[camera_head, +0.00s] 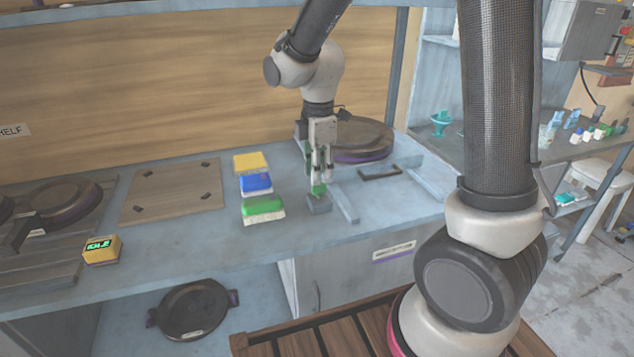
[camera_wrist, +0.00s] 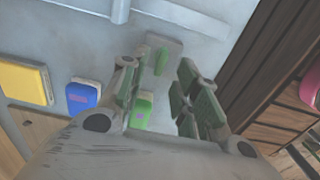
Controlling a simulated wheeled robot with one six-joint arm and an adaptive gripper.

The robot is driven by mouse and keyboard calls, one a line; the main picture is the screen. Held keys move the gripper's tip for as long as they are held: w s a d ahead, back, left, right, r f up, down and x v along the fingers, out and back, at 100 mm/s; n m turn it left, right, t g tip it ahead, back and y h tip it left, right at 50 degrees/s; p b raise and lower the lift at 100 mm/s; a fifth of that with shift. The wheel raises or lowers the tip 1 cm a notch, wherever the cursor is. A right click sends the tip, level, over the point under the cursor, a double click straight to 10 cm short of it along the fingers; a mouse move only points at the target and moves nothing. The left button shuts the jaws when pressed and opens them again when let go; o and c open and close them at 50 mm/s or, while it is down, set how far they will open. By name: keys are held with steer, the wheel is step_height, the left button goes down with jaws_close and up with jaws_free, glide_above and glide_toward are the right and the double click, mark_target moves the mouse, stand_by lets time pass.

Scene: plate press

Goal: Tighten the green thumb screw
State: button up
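The green thumb screw (camera_head: 319,189) stands on a small grey block (camera_head: 319,206) near the bench's front edge. In the wrist view the screw (camera_wrist: 160,62) is a narrow green upright tab on the grey block (camera_wrist: 169,44), in the gap between the fingertips. My gripper (camera_head: 320,179) points down right above the screw. In the wrist view my gripper (camera_wrist: 157,66) is open, with clear space on both sides of the screw and no visible contact. I cannot tell whether the tips are level with the screw or still above it.
A green-topped block (camera_head: 263,209), a blue one (camera_head: 256,184) and a yellow one (camera_head: 251,162) stand left of the screw. Grey rails (camera_head: 343,204) lie close on the right. A round dark plate press (camera_head: 358,140) stands behind. A yellow display box (camera_head: 102,250) sits far left.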

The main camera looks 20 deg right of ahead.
mark_target(319, 189)
steer(key=shift+f, duration=1.9)
steer(key=shift+c, duration=0.3)
jaws_close()
